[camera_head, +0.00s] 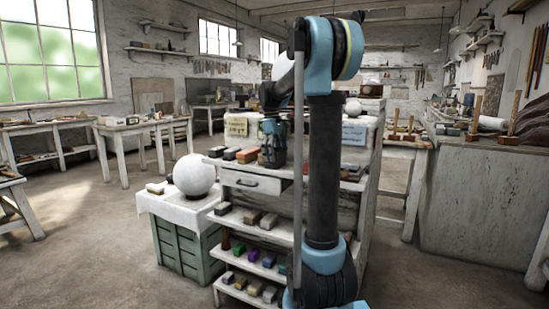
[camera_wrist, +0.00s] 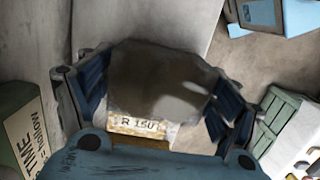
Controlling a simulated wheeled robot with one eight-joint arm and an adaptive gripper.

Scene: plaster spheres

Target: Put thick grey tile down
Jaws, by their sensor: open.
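My gripper (camera_wrist: 158,92) is open, with a dark finger on each side in the wrist view. Between the fingers is a broad, dark grey-brown piece (camera_wrist: 160,72) with uneven edges and a pale sheen at its right. It may be the thick grey tile; I cannot tell for sure, nor whether the fingers touch it. A pale label reading "R 150" (camera_wrist: 137,126) shows at its near edge. In the head view my gripper (camera_head: 273,150) points down at the top of the white shelf unit (camera_head: 255,183), and what is between its fingers cannot be made out.
Several blocks (camera_head: 232,153) lie left of my gripper on the unit's top, and more stand on its lower shelves. A white plaster sphere (camera_head: 194,175) sits on a cloth-covered green crate (camera_head: 180,245). A green lettered box (camera_wrist: 28,130) is at the wrist view's left. Floor at left is open.

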